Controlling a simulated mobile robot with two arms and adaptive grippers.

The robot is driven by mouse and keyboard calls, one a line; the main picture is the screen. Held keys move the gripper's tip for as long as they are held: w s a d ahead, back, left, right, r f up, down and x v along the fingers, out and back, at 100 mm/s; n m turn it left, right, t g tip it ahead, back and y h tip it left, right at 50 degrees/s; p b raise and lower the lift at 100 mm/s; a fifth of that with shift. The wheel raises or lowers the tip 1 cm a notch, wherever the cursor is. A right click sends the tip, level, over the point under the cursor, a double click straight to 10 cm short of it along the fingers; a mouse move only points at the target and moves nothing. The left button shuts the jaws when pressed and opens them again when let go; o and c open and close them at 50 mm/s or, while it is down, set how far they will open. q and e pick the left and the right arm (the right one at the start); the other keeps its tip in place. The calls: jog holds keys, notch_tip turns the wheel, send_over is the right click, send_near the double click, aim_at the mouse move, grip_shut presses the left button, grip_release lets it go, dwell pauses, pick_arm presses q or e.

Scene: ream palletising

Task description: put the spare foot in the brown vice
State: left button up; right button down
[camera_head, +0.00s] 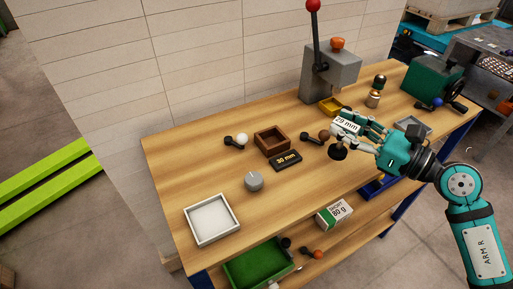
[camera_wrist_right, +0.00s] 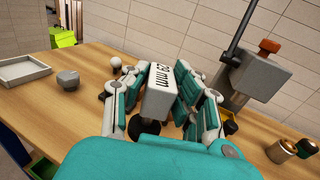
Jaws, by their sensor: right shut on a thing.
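My right gripper (camera_head: 350,135) is shut on a pale block marked "29 mm" (camera_head: 346,125), above the right part of the bench. The block also shows between the fingers in the right wrist view (camera_wrist_right: 161,92). A black round foot (camera_head: 338,152) shows just below it; the fingers hide how the two join. It also shows in the right wrist view (camera_wrist_right: 147,127). The only brown holder I see is an open, box-like brown thing (camera_head: 258,141), left of the gripper, with a dark plate (camera_head: 285,161) in front; I cannot tell that it is a vice. My left gripper is not in view.
A green vice (camera_head: 432,80) stands at the far right, a grey press (camera_head: 331,78) at the back. Black parts with a white ball (camera_head: 242,138) and a brown ball (camera_head: 323,135) flank the brown box. A grey knob (camera_head: 254,181) and white tray (camera_head: 212,238) lie front left.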

jog(key=shift+w+a+r+g, duration=0.3)
jog(key=shift+w+a+r, duration=0.15)
jog(key=shift+r, duration=0.1)
jog(key=w+a+f+p, duration=0.1)
jog(key=a, duration=0.3)
jog(key=w+a+f+p, duration=0.1)
jog(key=w+a+f, duration=0.1)
jog(key=a, duration=0.3)
jog(key=w+a+f+p, duration=0.2)
jog(key=a, duration=0.2)
jog(key=shift+w+a, duration=0.2)
jog(key=shift+a, duration=0.1)
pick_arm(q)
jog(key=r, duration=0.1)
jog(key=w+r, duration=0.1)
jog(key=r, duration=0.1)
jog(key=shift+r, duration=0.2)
pick_arm(e)
jog(key=shift+f+n, duration=0.25)
jog(key=shift+n, duration=0.05)
jog(key=c, duration=1.1)
grip_release()
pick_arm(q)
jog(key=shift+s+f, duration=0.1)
pick_arm(e)
jog(key=shift+o, duration=0.2)
jog(key=shift+r, duration=0.1)
